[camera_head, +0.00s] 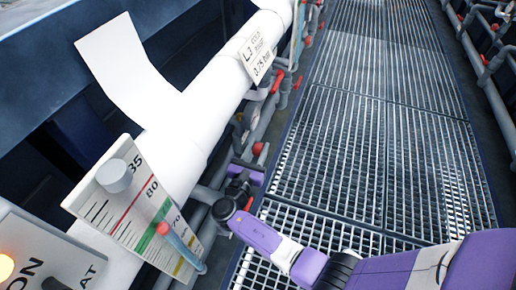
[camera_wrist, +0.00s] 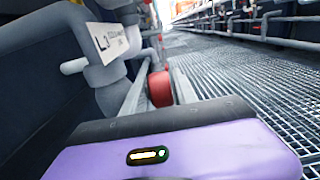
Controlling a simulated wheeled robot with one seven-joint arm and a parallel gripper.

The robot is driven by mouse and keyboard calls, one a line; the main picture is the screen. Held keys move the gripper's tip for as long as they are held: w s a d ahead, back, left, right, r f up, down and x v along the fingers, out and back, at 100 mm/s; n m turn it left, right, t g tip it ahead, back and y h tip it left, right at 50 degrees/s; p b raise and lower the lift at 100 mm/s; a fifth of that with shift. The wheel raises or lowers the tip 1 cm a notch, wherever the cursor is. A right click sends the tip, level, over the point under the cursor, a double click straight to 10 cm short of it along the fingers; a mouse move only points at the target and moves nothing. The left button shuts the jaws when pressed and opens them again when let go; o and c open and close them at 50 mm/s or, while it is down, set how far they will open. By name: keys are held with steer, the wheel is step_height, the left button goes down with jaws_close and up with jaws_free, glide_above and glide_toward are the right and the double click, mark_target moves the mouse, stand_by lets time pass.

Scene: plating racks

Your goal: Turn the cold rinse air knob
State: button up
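A white sign (camera_head: 258,58) on the large white pipe reads L3, a small line that looks like cold rinse, and 0.75 bar. An L3 sign also shows in the wrist view (camera_wrist: 110,40). Several red knobs sit on the grey piping below; one (camera_head: 258,148) is just beyond my gripper (camera_head: 246,172), another (camera_head: 278,80) is below the sign. I cannot tell which is the cold rinse air knob. In the wrist view a red knob (camera_wrist: 160,88) is beyond the purple and black gripper housing.
A white gauge plate (camera_head: 128,200) with coloured lines and a grey knob stands at left on the large white pipe (camera_head: 205,105). Grey pipes run along the grating's left edge. The metal grating walkway (camera_head: 375,130) is open, with more piping at far right.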

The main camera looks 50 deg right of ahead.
jaws_close()
steer(key=shift+r+p, duration=0.2)
steer(key=shift+p, duration=0.6)
steer(key=shift+r+y+p, duration=0.1)
steer(key=shift+y+p, duration=0.3)
steer(key=shift+p, duration=0.1)
steer(key=y+p, duration=0.1)
steer(key=p, duration=0.3)
steer(key=shift+r+g+p, duration=0.2)
steer(key=shift+g+p, duration=0.1)
steer(key=shift+g, duration=0.1)
steer(key=g+y+p, duration=0.1)
steer(key=y+p, duration=0.3)
steer(key=p, duration=0.5)
steer(key=shift+f, duration=0.1)
steer(key=y+p, duration=0.1)
steer(key=p, duration=0.1)
steer(key=g+y+p, duration=0.1)
steer(key=p, duration=0.1)
steer(key=shift+d+f+p, duration=0.1)
steer(key=shift+f+p, duration=0.2)
steer(key=shift+p, duration=0.05)
steer(key=shift+f+y+p, duration=0.25)
steer(key=shift+y+p, duration=0.15)
